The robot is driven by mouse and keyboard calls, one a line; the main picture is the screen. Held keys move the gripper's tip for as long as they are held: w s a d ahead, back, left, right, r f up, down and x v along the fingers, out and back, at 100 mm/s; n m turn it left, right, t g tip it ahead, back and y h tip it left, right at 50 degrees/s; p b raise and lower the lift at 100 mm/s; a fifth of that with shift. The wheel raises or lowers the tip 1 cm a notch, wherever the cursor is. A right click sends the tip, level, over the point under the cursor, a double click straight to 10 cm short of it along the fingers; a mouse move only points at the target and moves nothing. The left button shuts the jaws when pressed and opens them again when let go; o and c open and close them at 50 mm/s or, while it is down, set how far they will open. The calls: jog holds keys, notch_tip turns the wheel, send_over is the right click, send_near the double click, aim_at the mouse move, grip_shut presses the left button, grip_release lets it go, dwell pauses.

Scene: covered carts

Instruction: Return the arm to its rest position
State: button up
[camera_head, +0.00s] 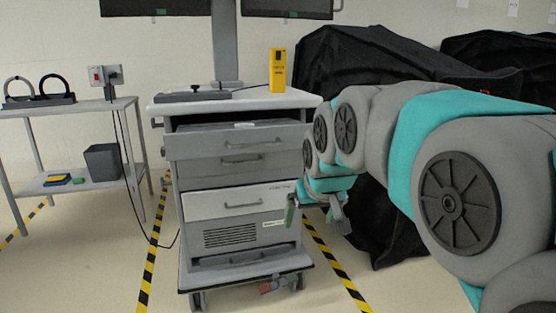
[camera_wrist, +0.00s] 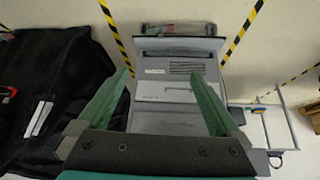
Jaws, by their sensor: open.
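My gripper (camera_head: 316,208) hangs in front of the right side of the grey cart (camera_head: 232,165), with its arm reaching in from the right. In the wrist view my gripper (camera_wrist: 163,82) has its two green fingers spread wide, with nothing held between them. The cart's drawer fronts (camera_wrist: 178,92) show beyond the fingers. The cart's top drawer (camera_head: 236,143) looks pulled out a little, with a dark gap above its front. I cannot tell how far the fingers are from the cart.
Black covered carts (camera_head: 345,62) stand right of the grey cart, behind my arm. A yellow device (camera_head: 277,71) stands on the cart top. A side table (camera_head: 95,106) with a dark bin (camera_head: 102,162) is at left. Striped floor tape (camera_head: 150,262) borders the cart; floor at left is clear.

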jog(key=s+d+f+g, duration=0.2)
jog(key=s+f, duration=0.3)
jog(key=s, duration=0.6)
jog(key=s+d+f+m+g, duration=0.1)
jog(key=s+d+f+g, duration=0.2)
jog(key=s+f, duration=0.3)
jog(key=s+d+f+g+p, duration=0.1)
jog(key=s+d+f+g, duration=0.2)
jog(key=s, duration=1.3)
notch_tip(320, 180, down, 4)
jog(key=shift+s+d+r+m+h, duration=0.15)
jog(key=shift+d+r+m+h, duration=0.1)
jog(key=shift+m+h, duration=0.15)
